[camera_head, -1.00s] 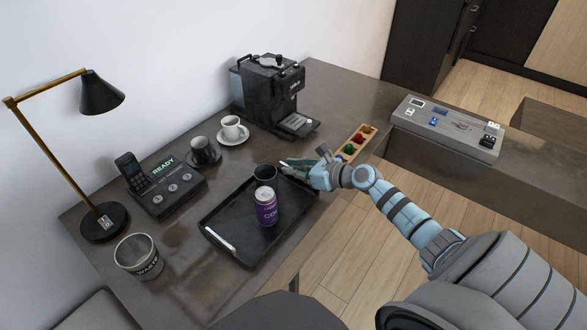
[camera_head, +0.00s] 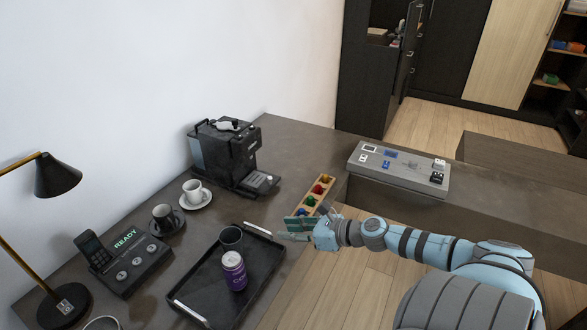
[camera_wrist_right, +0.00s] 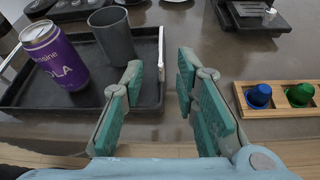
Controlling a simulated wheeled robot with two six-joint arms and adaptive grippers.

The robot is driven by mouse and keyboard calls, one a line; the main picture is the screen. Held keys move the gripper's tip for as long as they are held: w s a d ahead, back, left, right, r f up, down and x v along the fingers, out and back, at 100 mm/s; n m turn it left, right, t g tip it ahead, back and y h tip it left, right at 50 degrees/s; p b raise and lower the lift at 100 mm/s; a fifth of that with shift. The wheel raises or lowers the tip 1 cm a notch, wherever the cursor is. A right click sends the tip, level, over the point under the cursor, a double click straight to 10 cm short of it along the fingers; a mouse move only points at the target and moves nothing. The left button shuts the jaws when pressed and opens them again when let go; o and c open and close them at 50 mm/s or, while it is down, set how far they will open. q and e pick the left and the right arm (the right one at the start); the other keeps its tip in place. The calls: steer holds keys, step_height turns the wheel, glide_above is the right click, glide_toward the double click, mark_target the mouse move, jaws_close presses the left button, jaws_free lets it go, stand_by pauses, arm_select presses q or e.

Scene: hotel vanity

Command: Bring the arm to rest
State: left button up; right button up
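My right gripper (camera_head: 297,228) is over the front edge of the dark vanity top (camera_head: 290,140), between the black tray (camera_head: 215,300) and the wooden capsule holder (camera_head: 325,186). In the right wrist view its two green-padded fingers (camera_wrist_right: 165,85) are spread apart with nothing between them. The tray holds a purple cola can (camera_head: 234,272) and a dark grey cup (camera_head: 231,238). Both stand upright, and the can (camera_wrist_right: 55,55) and cup (camera_wrist_right: 113,36) also show left of the fingers in the wrist view. My left gripper is not in view.
A coffee machine (camera_head: 226,150) stands at the back by the wall. A white cup (camera_head: 194,192) and a black cup (camera_head: 164,218) sit on saucers. A phone dock (camera_head: 128,262) and lamp (camera_head: 58,175) are at the left. A grey control panel (camera_head: 398,170) lies at the right.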

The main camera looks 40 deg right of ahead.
steer(key=shift+s+d+r, duration=0.15)
steer(key=shift+s+d, duration=0.05)
steer(key=shift+s, duration=0.15)
stand_by(0.3)
